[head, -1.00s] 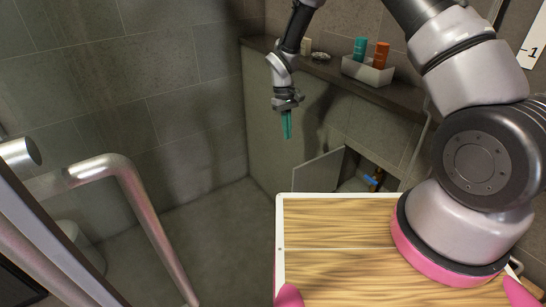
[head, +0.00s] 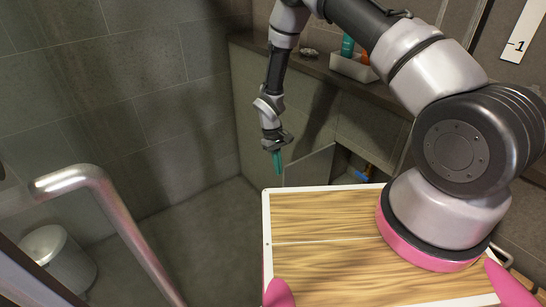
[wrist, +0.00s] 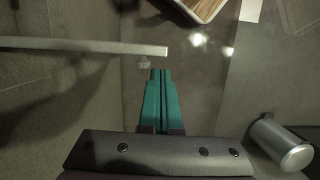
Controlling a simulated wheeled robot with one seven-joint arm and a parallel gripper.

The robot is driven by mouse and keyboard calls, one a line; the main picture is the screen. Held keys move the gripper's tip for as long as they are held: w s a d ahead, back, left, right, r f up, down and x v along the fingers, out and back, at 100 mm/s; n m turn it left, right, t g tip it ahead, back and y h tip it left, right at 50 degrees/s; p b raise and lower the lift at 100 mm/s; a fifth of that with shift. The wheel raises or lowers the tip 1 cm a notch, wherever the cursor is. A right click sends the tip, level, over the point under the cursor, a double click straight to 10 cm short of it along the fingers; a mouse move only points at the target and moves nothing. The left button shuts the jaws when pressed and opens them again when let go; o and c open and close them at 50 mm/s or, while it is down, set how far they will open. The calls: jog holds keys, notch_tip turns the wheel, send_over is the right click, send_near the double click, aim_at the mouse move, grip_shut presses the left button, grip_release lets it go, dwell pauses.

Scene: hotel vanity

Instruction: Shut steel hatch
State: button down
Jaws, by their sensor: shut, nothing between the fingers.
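The steel hatch (head: 310,165) is a flat grey door standing open, swung out from a recess in the low wall under the counter. My gripper (head: 277,168) has teal fingers, pressed together and empty, pointing down. In the head view it is just left of the hatch's free edge; I cannot tell whether they touch. In the wrist view, the fingertips (wrist: 160,75) are close to the end of a pale bar, which looks like the hatch edge-on (wrist: 90,46). A small grey fitting sits beside that end. The hatch's lower part is hidden behind my wooden deck.
The open recess (head: 352,165) holds blue and orange fittings. The counter (head: 310,66) above carries a tray (head: 352,68) with bottles. A metal rail (head: 110,205) and a bin (head: 60,262) stand at left. The floor (head: 195,225) between is clear.

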jog(key=shift+s+d, duration=0.3)
jog(key=shift+s, duration=0.15)
